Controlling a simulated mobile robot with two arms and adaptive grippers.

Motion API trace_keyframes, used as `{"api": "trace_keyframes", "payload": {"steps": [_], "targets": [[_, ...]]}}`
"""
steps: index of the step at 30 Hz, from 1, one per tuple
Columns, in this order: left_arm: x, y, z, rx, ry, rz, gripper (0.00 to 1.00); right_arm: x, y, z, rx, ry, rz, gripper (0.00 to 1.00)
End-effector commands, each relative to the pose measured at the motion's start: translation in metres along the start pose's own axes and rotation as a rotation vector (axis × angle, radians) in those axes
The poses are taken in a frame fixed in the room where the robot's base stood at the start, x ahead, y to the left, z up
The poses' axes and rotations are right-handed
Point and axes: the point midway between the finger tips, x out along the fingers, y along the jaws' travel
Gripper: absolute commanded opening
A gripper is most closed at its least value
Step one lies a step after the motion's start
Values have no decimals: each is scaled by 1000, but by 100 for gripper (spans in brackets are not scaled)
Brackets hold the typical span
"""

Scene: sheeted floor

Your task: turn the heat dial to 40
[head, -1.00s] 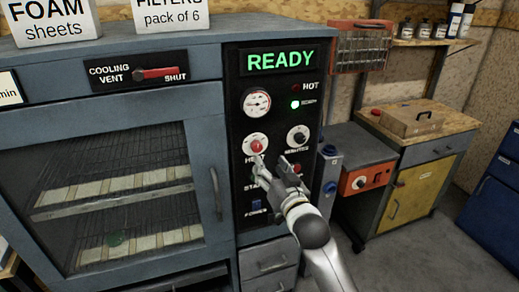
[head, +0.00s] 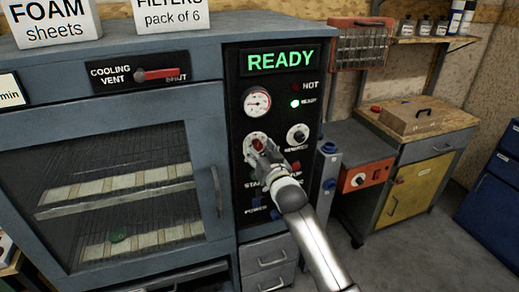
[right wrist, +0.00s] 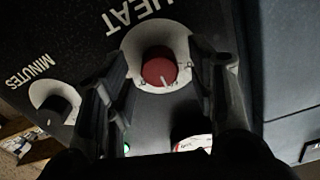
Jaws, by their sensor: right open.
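The red heat dial (head: 257,144) sits on a pale round scale plate on the oven's black control panel. In the right wrist view the red dial (right wrist: 159,66) shows between my fingers, with the word HEAT beside its plate; the scale figures are too small to read. My right gripper (head: 263,151) is at the dial in the head view, partly covering the plate. In the wrist view its two fingers (right wrist: 168,75) are apart, one on each side of the dial; I cannot tell whether they touch it. My left gripper is out of view.
The minutes dial (head: 298,134) is close to the right of the heat dial. A gauge (head: 257,101) is above, and start and power buttons are below. The panel's display (head: 280,60) reads READY. The oven door handle (head: 217,190) stands out left of the panel.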

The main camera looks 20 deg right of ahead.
Motion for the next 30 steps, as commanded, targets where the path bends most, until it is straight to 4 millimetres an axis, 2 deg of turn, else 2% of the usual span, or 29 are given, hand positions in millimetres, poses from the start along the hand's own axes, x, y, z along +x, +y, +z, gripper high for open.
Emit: {"api": "trace_keyframes", "payload": {"steps": [3, 14, 23, 30], "targets": [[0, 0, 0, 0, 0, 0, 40, 0, 0, 0, 0, 0, 0, 51], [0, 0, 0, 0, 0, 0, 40, 0, 0, 0, 0, 0, 0, 5], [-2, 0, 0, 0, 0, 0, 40, 0, 0, 0, -41, -1, 0, 5], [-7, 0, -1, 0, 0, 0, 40, 0, 0, -1, -179, -1, 0, 5]]}}
